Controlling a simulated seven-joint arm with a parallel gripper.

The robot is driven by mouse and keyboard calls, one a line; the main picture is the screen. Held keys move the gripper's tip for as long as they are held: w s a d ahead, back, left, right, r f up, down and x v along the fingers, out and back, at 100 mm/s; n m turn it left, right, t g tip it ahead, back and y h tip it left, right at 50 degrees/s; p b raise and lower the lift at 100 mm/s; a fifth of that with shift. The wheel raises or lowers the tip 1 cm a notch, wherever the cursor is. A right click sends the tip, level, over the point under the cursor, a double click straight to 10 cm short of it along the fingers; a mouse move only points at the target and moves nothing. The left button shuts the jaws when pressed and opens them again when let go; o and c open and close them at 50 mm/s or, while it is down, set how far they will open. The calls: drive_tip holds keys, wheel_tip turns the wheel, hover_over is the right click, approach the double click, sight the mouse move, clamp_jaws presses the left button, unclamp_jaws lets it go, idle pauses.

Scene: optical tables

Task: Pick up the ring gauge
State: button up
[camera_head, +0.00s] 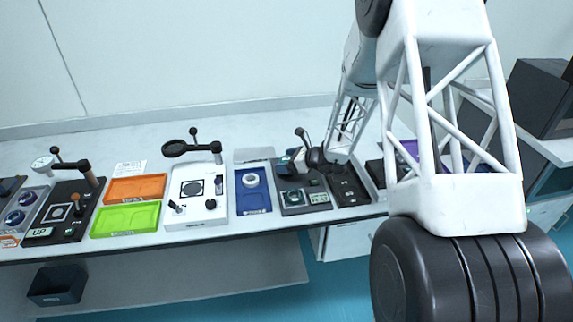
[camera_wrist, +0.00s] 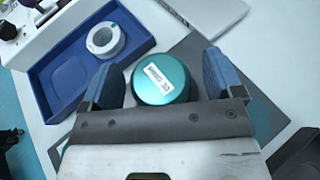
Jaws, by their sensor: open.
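A white ring (camera_head: 250,180), which looks like the ring gauge, lies in a blue tray (camera_head: 254,204) on the bench. My gripper (camera_wrist: 160,80) is open, with blue pads. A teal round cylinder (camera_wrist: 162,78) with a white printed label shows between the fingers; I cannot tell if they touch it. In the head view my gripper (camera_head: 297,162) is over the dark station right of the blue tray.
A dark station (camera_head: 292,207) stands right of the blue tray. A white station (camera_head: 195,215) with a magnifier arm stands left of it. Orange (camera_head: 135,188) and green (camera_head: 124,219) trays lie farther left. Bare bench top runs behind the stations.

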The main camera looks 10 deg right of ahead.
sight(287, 160)
drive_tip(key=c, duration=1.1)
drive_tip(key=shift+r, duration=0.1)
drive_tip(key=shift+c, duration=0.2)
drive_tip(key=shift+r, duration=0.65)
drive_tip(key=shift+s+r, duration=0.2)
drive_tip(key=shift+r, duration=0.35)
drive_tip(key=shift+s+r, duration=0.15)
drive_tip(key=shift+r, duration=0.4)
drive_tip(key=s, duration=0.5)
drive_tip(key=s+r, duration=0.1)
drive_tip(key=s, duration=0.9)
drive_tip(key=shift+s+d+r, duration=0.1)
drive_tip(key=shift+d+r, duration=0.05)
drive_tip(key=shift+d, duration=0.1)
